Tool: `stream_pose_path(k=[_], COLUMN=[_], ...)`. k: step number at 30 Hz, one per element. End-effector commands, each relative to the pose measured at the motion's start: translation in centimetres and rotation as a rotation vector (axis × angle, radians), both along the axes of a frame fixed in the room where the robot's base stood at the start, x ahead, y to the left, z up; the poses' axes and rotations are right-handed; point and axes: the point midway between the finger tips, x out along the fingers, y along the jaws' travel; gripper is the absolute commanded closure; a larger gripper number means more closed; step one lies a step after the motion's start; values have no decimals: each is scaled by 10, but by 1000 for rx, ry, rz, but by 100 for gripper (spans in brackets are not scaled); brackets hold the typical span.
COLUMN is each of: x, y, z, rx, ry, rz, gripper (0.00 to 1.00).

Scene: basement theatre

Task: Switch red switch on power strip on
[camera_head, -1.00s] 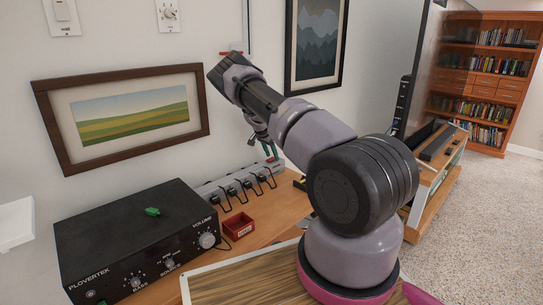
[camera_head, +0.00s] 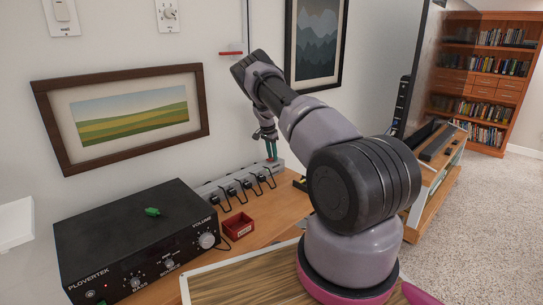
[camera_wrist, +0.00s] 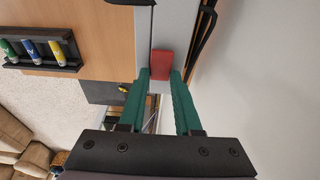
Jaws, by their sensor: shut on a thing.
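The grey power strip (camera_head: 213,192) lies along the wall at the back of the wooden desk, with several black plugs in it. Its far right end is under my gripper (camera_head: 271,155). In the wrist view the strip (camera_wrist: 176,22) runs up from my fingertips, and the red switch (camera_wrist: 162,62) sits on it. My gripper's green fingers (camera_wrist: 161,76) are closed in on both sides of the red switch. The switch is hidden by my gripper in the head view. I cannot tell which way it is tipped.
A black amplifier (camera_head: 140,240) with a small green piece (camera_head: 152,211) on top stands left on the desk. A small red box (camera_head: 238,227) sits in front of the strip. The wall (camera_wrist: 255,80) is close beside my gripper. Several coloured bottles (camera_wrist: 32,49) stand in a black rack.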

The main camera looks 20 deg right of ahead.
Motion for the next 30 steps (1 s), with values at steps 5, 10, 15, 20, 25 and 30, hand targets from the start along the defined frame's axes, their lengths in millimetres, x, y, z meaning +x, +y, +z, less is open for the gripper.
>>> stream_pose_path(k=[5, 10, 15, 20, 25, 30], x=[0, 0, 0, 0, 0, 0], y=[0, 0, 0, 0, 0, 3], z=[-1, -1, -1, 0, 2, 23], rx=[38, 38, 37, 36, 35, 34], ry=[13, 14, 13, 13, 12, 8], rz=[-1, 0, 0, 0, 1, 2], gripper=[100, 100, 38, 38, 38, 38])
